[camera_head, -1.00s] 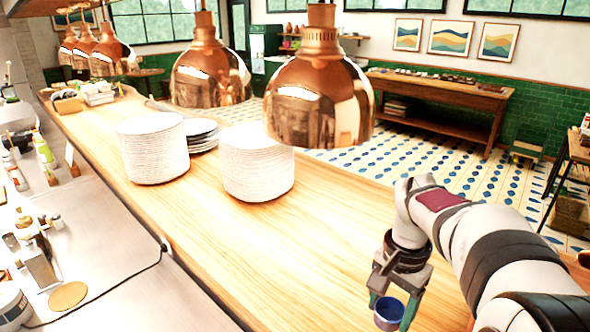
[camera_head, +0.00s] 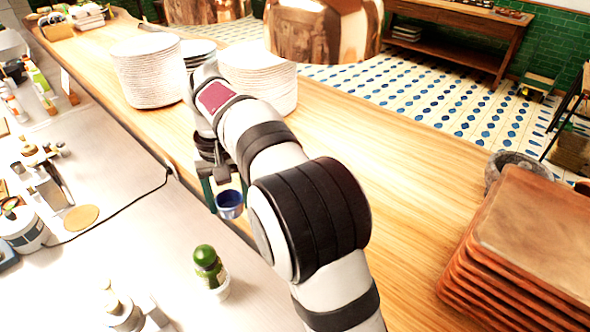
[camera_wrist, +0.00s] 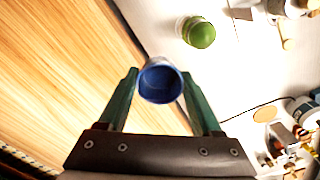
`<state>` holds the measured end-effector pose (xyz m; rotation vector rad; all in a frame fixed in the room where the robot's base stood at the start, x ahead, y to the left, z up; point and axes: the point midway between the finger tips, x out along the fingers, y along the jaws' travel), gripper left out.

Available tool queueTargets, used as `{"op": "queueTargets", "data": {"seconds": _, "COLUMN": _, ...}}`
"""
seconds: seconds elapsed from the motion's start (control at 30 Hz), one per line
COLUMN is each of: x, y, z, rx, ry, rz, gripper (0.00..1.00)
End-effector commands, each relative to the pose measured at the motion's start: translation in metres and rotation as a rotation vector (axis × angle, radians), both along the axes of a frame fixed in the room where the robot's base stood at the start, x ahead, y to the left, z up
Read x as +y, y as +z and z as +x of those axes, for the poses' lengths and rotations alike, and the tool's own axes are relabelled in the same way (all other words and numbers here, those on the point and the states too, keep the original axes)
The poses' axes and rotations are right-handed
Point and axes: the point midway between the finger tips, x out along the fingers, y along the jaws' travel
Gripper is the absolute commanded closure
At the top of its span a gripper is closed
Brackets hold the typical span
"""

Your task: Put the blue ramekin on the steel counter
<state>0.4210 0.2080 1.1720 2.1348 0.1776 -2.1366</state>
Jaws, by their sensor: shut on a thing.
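The blue ramekin (camera_head: 230,204) is held in my gripper (camera_head: 222,196), above the edge between the wooden pass and the steel counter. In the wrist view the ramekin (camera_wrist: 160,82) sits between the two green fingers of my gripper (camera_wrist: 160,85), with its open mouth visible. The steel counter (camera_head: 130,235) runs along the left and lower left of the head view. It is on the right in the wrist view (camera_wrist: 245,75). My arm hides part of the pass behind the gripper.
A cork-coloured disc (camera_head: 81,217) and a black cable (camera_head: 125,212) lie farther left. Plate stacks (camera_head: 146,75) and brown boards (camera_head: 525,245) stand on the wooden pass (camera_head: 400,150). Copper lamps (camera_head: 325,30) hang above.

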Motion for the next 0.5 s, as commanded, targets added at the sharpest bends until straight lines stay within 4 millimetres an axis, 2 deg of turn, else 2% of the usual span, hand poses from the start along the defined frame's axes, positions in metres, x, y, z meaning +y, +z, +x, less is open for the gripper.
{"op": "queueTargets", "data": {"seconds": 0.03, "x": 0.033, "y": -0.011, "z": -0.002, "rx": 0.004, "ry": 0.029, "rz": -0.002, "gripper": 1.0}}
{"op": "queueTargets", "data": {"seconds": 0.1, "x": 0.079, "y": -0.026, "z": -0.008, "rx": 0.003, "ry": 0.06, "rz": -0.002, "gripper": 1.0}}
{"op": "queueTargets", "data": {"seconds": 0.17, "x": 0.117, "y": -0.04, "z": -0.018, "rx": 0.004, "ry": 0.084, "rz": -0.003, "gripper": 1.0}}
{"op": "queueTargets", "data": {"seconds": 0.2, "x": 0.142, "y": -0.049, "z": -0.027, "rx": 0.003, "ry": 0.102, "rz": -0.002, "gripper": 1.0}}
{"op": "queueTargets", "data": {"seconds": 0.3, "x": 0.195, "y": -0.072, "z": -0.053, "rx": 0.002, "ry": 0.139, "rz": -0.001, "gripper": 1.0}}
{"op": "queueTargets", "data": {"seconds": 0.4, "x": 0.234, "y": -0.09, "z": -0.079, "rx": 0.002, "ry": 0.167, "rz": -0.001, "gripper": 1.0}}
{"op": "queueTargets", "data": {"seconds": 0.5, "x": 0.261, "y": -0.104, "z": -0.101, "rx": 0.002, "ry": 0.187, "rz": -0.001, "gripper": 1.0}}
